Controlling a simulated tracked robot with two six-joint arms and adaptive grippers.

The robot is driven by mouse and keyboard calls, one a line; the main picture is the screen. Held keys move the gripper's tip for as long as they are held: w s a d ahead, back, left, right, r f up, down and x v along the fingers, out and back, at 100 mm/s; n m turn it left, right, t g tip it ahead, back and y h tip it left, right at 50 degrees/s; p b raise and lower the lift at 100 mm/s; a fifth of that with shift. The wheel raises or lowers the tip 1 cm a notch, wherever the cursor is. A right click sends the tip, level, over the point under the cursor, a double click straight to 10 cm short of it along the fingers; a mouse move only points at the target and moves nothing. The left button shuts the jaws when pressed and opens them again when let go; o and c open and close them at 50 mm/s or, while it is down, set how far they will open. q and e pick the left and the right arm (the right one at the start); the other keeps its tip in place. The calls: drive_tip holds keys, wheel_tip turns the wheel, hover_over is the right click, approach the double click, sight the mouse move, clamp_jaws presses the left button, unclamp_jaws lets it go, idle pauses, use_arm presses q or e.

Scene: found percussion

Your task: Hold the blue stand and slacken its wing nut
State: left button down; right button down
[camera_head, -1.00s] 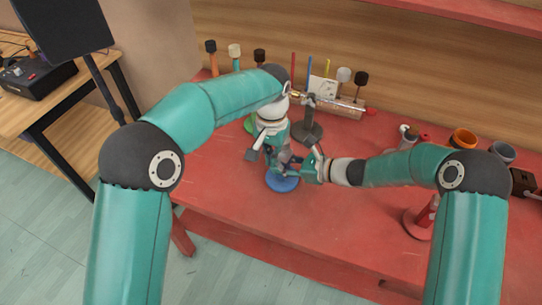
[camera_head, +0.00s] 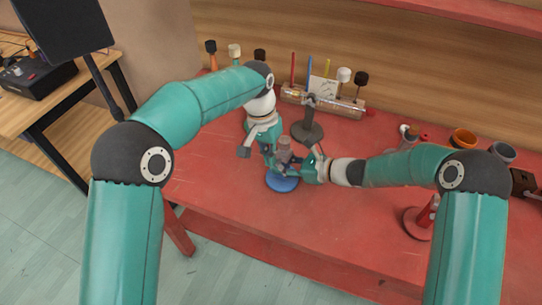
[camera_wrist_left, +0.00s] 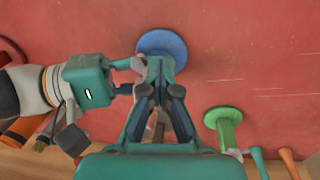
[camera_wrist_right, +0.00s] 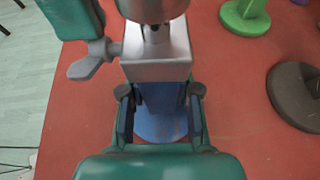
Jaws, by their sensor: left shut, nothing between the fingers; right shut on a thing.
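The blue stand has a round blue base (camera_head: 282,183) on the red table; the base also shows in the left wrist view (camera_wrist_left: 162,43). In the right wrist view its silver block (camera_wrist_right: 157,58) has a grey wing nut (camera_wrist_right: 90,65) on the left side. My right gripper (camera_head: 298,168) is shut on the blue stand below the block, its fingers on both sides in the right wrist view (camera_wrist_right: 160,105). My left gripper (camera_head: 270,158) is shut and empty, pointing down beside the stand. Its teal part is close to the wing nut; contact is unclear.
A dark stand (camera_head: 306,130) stands behind the blue one. A green stand (camera_wrist_left: 224,125) is near too. A rack of mallets (camera_head: 325,100) lines the back wall. Pots (camera_head: 463,139) and a red stand (camera_head: 420,222) are at right. The table front is clear.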

use_arm(q)
drive_tip(key=shift+a+f+h, duration=0.15)
drive_tip(key=shift+f+h, duration=0.05)
drive_tip(key=shift+h, duration=0.3)
drive_tip(key=g+h, duration=0.1)
drive_tip(key=h, duration=0.1)
drive_tip(key=f+g+h, duration=0.1)
drive_tip(key=h, duration=0.2)
drive_tip(key=a+f+g+h, duration=0.1)
drive_tip(key=g+h, duration=0.1)
drive_tip(key=h, duration=0.1)
drive_tip(key=shift+w+a+f, duration=0.1)
drive_tip(key=shift+w, duration=0.25)
drive_tip(key=shift+f, duration=0.1)
idle(1.9)
drive_tip(key=shift+s+d+r, duration=0.2)
drive_tip(key=shift+d, duration=0.2)
drive_tip(key=shift+s+d+r, duration=0.15)
drive_tip(key=shift+s+d, duration=0.05)
drive_tip(key=shift+d, duration=0.15)
drive_tip(key=v, duration=0.8)
drive_tip(key=shift+a+f, duration=0.2)
drive_tip(key=shift+f, duration=0.15)
use_arm(e)
drive_tip(key=shift+s+f, duration=0.1)
drive_tip(key=shift+f, duration=0.05)
use_arm(q)
drive_tip(key=shift+w, duration=0.15)
